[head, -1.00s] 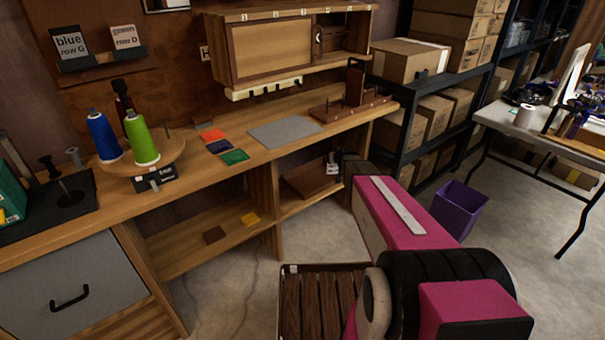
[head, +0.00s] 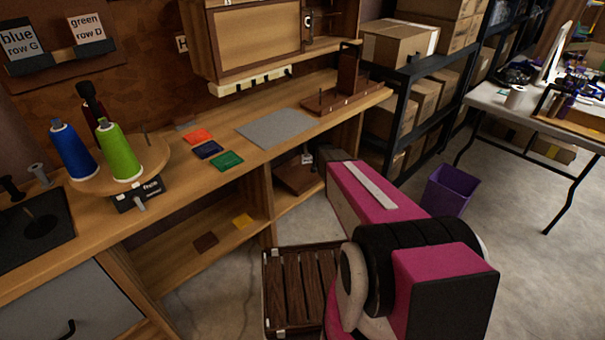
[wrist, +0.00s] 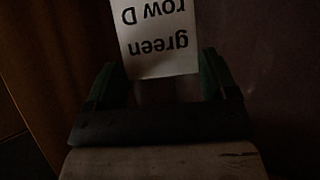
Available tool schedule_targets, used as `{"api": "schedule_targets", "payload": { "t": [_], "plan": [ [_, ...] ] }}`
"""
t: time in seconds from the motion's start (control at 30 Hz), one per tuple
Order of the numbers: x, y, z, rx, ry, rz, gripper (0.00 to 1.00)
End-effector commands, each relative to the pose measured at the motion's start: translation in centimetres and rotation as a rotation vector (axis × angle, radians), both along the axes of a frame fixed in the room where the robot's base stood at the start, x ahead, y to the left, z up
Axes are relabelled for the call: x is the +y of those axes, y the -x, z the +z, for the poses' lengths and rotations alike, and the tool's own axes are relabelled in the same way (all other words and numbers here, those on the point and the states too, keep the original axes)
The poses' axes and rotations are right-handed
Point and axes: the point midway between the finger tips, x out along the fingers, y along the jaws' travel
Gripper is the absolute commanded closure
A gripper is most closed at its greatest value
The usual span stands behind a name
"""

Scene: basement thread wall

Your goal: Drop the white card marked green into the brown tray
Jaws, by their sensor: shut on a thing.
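My gripper (wrist: 160,74) is shut on a white card (wrist: 155,40) in the wrist view. The card's print reads "green row D", upside down there, and it lies between the two green fingertips. In the head view, my arm hides most of the gripper; a small white patch (head: 307,158), probably this card, shows by the arm's end. The brown tray (head: 293,182) is on the lower shelf under the bench, partly hidden by my arm, with the white patch at its back edge. I cannot tell the card's height over the tray.
Another white card (head: 87,28) reading "green row D" stands in a wall holder, beside a "blue row G" card (head: 20,42). The bench (head: 200,185) is above the shelf. A slatted wooden crate (head: 272,300) is near my base. A purple bin (head: 448,190) stands at right.

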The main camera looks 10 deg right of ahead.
Motion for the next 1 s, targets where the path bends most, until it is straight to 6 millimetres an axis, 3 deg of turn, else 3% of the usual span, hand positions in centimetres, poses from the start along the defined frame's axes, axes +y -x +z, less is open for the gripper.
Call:
{"api": "schedule_targets", "payload": {
  "t": [0.2,0.53,0.6,1.0],
  "plan": [
    [0.0,0.0,-1.5,0.0,0.0,-0.001,0.33],
    [0.0,0.0,-1.7,0.0,0.001,-0.001,0.33],
    [0.0,0.0,-1.7,-0.001,0.0,-0.001,0.02],
    [-0.1,0.6,-1.3,0.0,0.001,-0.001,0.0]
  ]
}}
